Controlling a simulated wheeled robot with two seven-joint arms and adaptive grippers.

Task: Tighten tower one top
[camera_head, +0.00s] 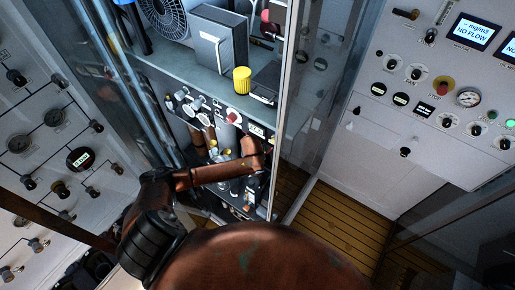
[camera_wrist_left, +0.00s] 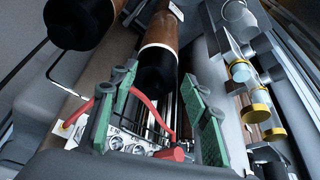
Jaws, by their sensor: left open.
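My left gripper (camera_wrist_left: 157,115) shows in the left wrist view with its two green-padded fingers spread apart and nothing held between them. Beyond the fingers lie a panel with round fittings (camera_wrist_left: 118,142) and a red part (camera_wrist_left: 172,154). To the right of the fingers are pale fittings with yellow rings (camera_wrist_left: 258,95); the gripper is apart from them. In the head view, small fittings with yellow parts (camera_head: 213,152) sit low in the open rack, partly hidden by my copper arm. I cannot tell which part is tower one or its top. My right gripper is not seen.
The rack shelf (camera_head: 195,60) holds a yellow ribbed cylinder (camera_head: 242,80), a grey box (camera_head: 219,38) and a fan (camera_head: 165,15). A red knob (camera_head: 233,116) is on the rack's lower panel. Control panels (camera_head: 440,80) stand on both sides. The slatted floor (camera_head: 340,225) is clear.

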